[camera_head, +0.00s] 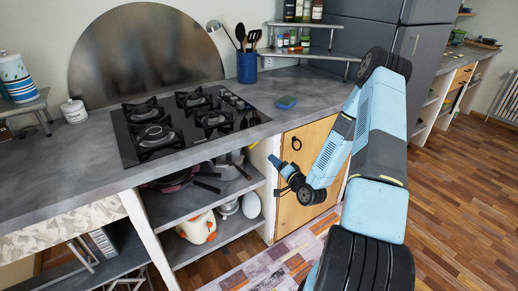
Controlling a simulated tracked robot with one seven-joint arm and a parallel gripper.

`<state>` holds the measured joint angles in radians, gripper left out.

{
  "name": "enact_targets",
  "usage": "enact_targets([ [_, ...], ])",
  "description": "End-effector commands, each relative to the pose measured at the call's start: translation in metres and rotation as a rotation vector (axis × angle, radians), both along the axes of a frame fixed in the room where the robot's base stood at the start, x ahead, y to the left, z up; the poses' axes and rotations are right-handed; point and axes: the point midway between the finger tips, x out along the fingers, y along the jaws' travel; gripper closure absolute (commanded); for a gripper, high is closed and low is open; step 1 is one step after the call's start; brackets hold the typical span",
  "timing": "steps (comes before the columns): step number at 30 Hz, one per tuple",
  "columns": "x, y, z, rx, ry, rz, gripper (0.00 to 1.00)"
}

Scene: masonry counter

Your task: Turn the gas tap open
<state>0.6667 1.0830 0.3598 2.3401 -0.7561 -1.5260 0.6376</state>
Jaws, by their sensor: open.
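I cannot pick out a separate gas tap in the head view. The black gas hob (190,121) is set in the grey counter, with several burners and a row of small dark control knobs (238,103) along its right side. My gripper (275,163) is open, with nothing visible between its small fingers. It is below the counter's front edge, in front of the wooden cabinet door and near the right end of the open shelves. Its fingertips are small, and contact with anything cannot be judged.
The wooden door (306,165) has a dark ring handle (296,143). Open shelves (205,205) hold pans and a white-and-orange pot (198,228). Wooden floor (450,215) is clear at right.

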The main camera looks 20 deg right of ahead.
Motion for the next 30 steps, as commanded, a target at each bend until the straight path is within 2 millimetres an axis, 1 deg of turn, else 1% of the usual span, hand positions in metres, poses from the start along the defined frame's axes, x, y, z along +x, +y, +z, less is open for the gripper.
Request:
enact_targets([
  [5,0.011,0.003,0.001,-0.001,-0.004,0.001,0.57],
  [8,0.024,0.008,0.001,-0.002,-0.004,0.003,0.57],
  [21,0.097,0.031,0.000,-0.001,-0.003,0.002,0.57],
  [25,0.114,0.037,0.000,0.000,-0.002,0.001,0.57],
  [30,0.127,0.041,0.000,0.000,-0.002,0.000,0.57],
])
